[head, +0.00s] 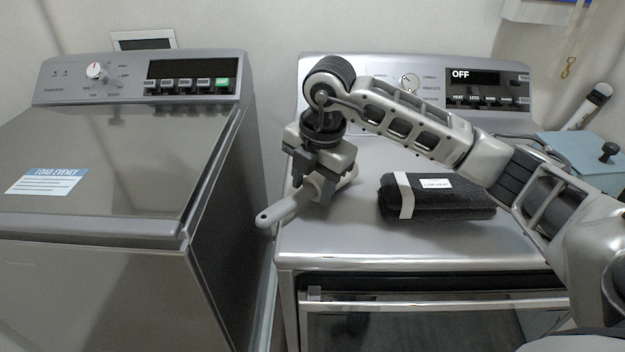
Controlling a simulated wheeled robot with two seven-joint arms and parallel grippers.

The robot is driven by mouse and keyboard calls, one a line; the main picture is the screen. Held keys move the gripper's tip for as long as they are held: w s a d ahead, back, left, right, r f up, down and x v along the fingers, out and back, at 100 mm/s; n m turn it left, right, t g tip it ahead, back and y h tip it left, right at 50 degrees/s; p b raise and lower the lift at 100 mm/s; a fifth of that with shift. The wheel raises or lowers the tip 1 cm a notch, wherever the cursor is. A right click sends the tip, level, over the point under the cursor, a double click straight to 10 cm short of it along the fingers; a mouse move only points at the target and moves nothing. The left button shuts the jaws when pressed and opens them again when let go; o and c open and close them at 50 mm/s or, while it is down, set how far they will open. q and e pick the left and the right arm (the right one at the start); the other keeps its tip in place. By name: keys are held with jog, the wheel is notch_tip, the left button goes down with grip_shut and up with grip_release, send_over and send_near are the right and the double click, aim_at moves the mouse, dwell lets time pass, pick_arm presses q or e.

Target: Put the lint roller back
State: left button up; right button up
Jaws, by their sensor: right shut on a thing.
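My right gripper (322,188) is shut on the lint roller, low over the left part of the dryer top. The roller's pale grey handle (278,214) points toward the lower left, and its end reaches the dryer's left edge by the gap. A light part of the roller shows just right of the fingers; the rest is hidden by the gripper. I cannot tell if the roller touches the dryer top (365,235). My left gripper is not in view.
A folded black cloth bundle (450,205) with a white band lies right of the gripper. The washer (90,150), lid closed, stands left across a narrow gap. At the right are a blue box (570,147), a white dark-ended tube (590,106) and a hanging strap (576,40).

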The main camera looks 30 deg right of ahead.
aim_at(320, 188)
jog(key=shift+f, duration=0.2)
jog(key=o, duration=0.9)
jog(key=shift+r, duration=0.15)
jog(key=shift+r, duration=0.25)
jog(key=r, duration=0.3)
jog(key=s+r, duration=0.1)
jog(key=r, duration=0.7)
jog(key=shift+s+d+r+b, duration=0.25)
jog(key=shift+s+d+b, duration=0.1)
jog(key=shift+d, duration=0.05)
